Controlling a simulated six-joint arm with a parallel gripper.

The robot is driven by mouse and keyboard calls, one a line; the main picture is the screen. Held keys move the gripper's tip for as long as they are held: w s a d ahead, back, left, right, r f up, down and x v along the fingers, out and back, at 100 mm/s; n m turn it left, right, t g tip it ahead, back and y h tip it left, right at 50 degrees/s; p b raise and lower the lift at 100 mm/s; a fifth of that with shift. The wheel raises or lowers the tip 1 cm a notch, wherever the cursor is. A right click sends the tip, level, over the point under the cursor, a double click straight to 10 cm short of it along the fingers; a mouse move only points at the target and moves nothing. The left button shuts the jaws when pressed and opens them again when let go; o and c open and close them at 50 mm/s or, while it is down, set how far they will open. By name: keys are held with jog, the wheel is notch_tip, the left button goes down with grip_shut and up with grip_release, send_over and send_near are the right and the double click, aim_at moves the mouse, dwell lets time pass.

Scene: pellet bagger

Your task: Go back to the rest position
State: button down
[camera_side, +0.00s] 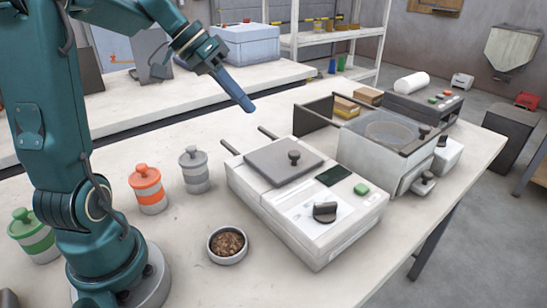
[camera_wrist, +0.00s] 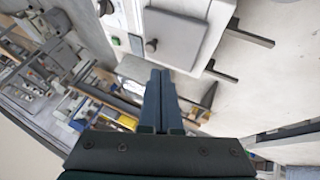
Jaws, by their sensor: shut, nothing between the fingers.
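My gripper (camera_side: 248,106) is shut and empty. It is raised in the air above the far side of the table, pointing down and to the right in the side view. In the wrist view its two fingers (camera_wrist: 160,76) lie together. Below and in front of it is a white machine (camera_side: 300,205) with a grey lid (camera_side: 272,163), a black knob and a green button. The machine also shows in the wrist view (camera_wrist: 205,62), at the top. The gripper touches nothing that I can see.
On the table (camera_side: 270,285) stand an orange canister (camera_side: 147,190), a grey canister (camera_side: 194,170), a green canister (camera_side: 35,238) and a bowl of brown pellets (camera_side: 227,245). A clear-lidded box (camera_side: 385,150) and a dark machine (camera_side: 423,103) stand on the right. Free tabletop lies at the front.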

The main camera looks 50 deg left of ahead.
jog(key=s+d+m+g+y, duration=0.1)
jog(key=s+d+m, duration=0.1)
jog(key=s+d, duration=0.3)
jog(key=s+d+m, duration=0.2)
jog(key=s+d, duration=0.1)
jog(key=d, duration=0.5)
jog(key=s+a+f+n+y, duration=0.1)
jog(key=s+f+n+y, duration=0.2)
jog(key=s, duration=0.3)
jog(key=shift+f+t, duration=0.3)
jog(key=shift+f, duration=0.4)
jog(key=shift+a, duration=0.1)
